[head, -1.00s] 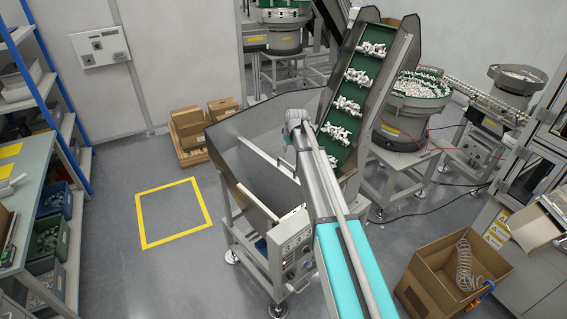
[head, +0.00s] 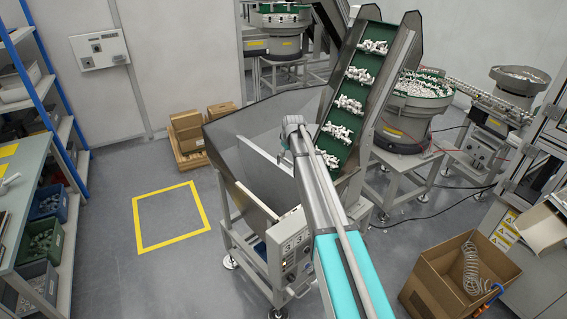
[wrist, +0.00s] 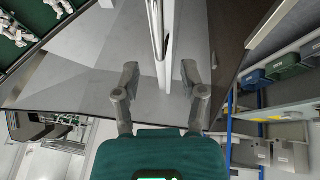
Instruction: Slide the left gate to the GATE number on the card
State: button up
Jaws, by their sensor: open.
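My gripper (wrist: 160,84) is open in the wrist view, with one finger on each side of a narrow upright grey plate (wrist: 160,40). I cannot tell whether the fingers touch it or how far below them it lies. The grey metal hopper (head: 229,170) stands in the middle of the head view, with a pale bar (head: 250,152) across its inside. My arm reaches over the hopper, and its fingers are not clear in the head view. I cannot pick out the left gate, its scale or a readable card number in either view.
A green cleated elevator (head: 352,88) with white parts rises behind the hopper. An open cardboard box (head: 430,290) stands at the right, shelving (head: 62,75) at the left. Floor around the yellow square (head: 138,222) is clear.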

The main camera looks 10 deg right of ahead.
aim_at(285, 159)
jog(key=shift+b+x, duration=2.05)
jog(key=shift+x, duration=0.55)
grip_shut()
